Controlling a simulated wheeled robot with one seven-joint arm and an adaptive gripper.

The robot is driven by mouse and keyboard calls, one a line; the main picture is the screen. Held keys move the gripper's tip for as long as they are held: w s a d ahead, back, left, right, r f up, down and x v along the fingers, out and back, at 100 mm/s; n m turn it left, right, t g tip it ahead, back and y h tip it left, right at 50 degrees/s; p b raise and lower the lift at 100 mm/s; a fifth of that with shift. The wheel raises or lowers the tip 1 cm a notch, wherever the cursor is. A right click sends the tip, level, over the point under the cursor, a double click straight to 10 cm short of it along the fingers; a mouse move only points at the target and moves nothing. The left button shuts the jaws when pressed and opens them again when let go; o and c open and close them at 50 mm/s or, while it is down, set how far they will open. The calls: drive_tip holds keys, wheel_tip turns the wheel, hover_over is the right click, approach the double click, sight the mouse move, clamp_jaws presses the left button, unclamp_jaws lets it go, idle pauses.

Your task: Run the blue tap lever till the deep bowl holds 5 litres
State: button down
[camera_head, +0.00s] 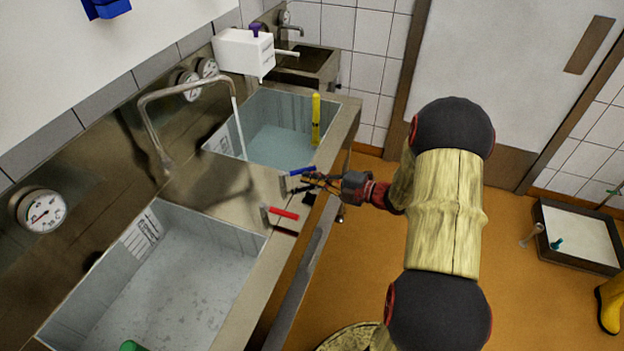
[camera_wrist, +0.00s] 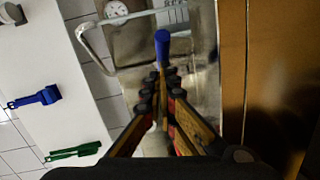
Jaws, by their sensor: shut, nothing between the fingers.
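The blue tap lever (camera_head: 302,171) sticks out from the front of the steel counter, between two basins. In the wrist view the blue lever (camera_wrist: 162,48) lies just beyond my fingertips. My gripper (camera_head: 307,183) is shut and empty, close beside the lever; I cannot tell whether it touches it. The curved spout (camera_head: 182,88) points over the far basin (camera_head: 268,98), and a thin pale stream seems to fall from it. The far basin holds bluish water. The near basin (camera_head: 262,243) has a marked label on its wall. I cannot tell which basin is the deep bowl, nor read its level.
A red lever (camera_head: 284,213) sits near the blue one. A yellow stick-like thing (camera_head: 316,120) stands at the far basin. A white box (camera_head: 243,52) with a purple knob is behind. A dial (camera_head: 42,211) hangs on the back panel.

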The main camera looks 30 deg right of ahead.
drive_tip(key=shift+w+d+r+n+g+y+p, duration=0.2)
drive_tip(key=shift+w+d+n+g+y+p, duration=0.25)
drive_tip(key=shift+p, duration=0.55)
drive_tip(key=shift+w+d+n+g+y+p, duration=0.25)
drive_tip(key=shift+w+n+g+y+p, duration=0.2)
drive_tip(key=shift+n+g+y+p, duration=0.5)
drive_tip(key=shift+w+f+y+p, duration=0.1)
drive_tip(key=shift+f+y+p, duration=0.1)
drive_tip(key=shift+y+p, duration=0.2)
